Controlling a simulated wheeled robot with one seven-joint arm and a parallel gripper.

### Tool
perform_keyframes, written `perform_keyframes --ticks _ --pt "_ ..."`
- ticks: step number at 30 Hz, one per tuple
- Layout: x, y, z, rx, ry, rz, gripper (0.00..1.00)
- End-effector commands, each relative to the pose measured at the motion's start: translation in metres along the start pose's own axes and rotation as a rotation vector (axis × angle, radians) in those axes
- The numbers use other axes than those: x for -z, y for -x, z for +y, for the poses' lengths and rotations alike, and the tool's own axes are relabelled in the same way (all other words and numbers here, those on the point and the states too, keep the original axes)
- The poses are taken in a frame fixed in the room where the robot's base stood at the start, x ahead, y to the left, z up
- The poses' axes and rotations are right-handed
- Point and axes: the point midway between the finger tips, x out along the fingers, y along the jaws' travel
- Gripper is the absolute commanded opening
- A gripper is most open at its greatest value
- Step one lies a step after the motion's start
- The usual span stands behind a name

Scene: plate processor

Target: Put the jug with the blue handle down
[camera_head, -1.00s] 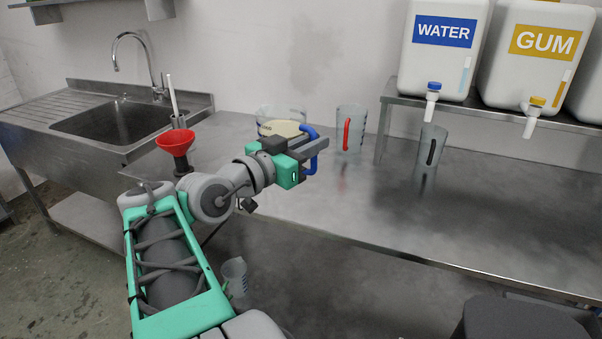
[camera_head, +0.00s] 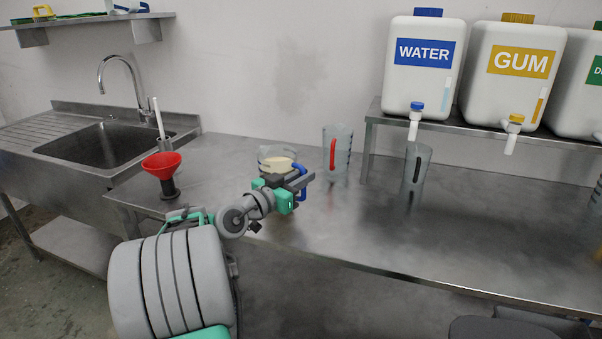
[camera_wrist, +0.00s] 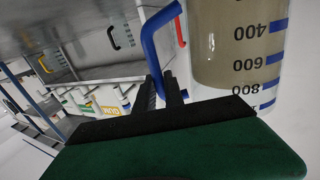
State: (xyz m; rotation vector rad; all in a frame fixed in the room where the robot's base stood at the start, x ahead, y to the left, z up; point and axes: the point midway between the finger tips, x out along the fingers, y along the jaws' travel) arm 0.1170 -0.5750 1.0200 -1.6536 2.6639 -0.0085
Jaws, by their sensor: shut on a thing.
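The jug with the blue handle (camera_head: 278,157) is at the left end of the steel counter, partly hidden behind my gripper in the head view. It holds a pale liquid. In the wrist view the clear jug (camera_wrist: 236,70) with blue scale marks fills the right side. Its blue handle (camera_wrist: 152,42) runs down between my fingers. My gripper (camera_head: 303,180) is shut on that handle, and also shows in the wrist view (camera_wrist: 163,90). I cannot tell whether the jug's base touches the counter.
A jug with a red handle (camera_head: 337,153) stands to the right, and one with a black handle (camera_head: 416,170) farther right by the shelf. A red funnel (camera_head: 162,162) stands left, beside the sink (camera_head: 100,146). WATER (camera_head: 424,75) and GUM (camera_head: 512,80) tanks sit on the shelf. The counter's front middle is clear.

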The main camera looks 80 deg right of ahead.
Motion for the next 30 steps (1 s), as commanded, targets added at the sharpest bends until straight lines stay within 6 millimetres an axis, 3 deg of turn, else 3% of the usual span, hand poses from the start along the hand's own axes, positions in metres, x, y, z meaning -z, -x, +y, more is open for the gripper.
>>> perform_keyframes --ticks 4,15,16,23,30 --pt "-0.019 0.0 0.0 0.001 -0.002 0.003 0.0" --pt "-0.023 0.001 0.0 0.001 -0.004 0.004 0.0" --pt "-0.026 0.001 0.001 0.001 0.002 -0.001 0.15" --pt "-0.025 0.001 0.001 0.001 0.003 -0.002 0.34" --pt "-0.025 0.001 0.001 0.001 0.003 -0.002 0.35"
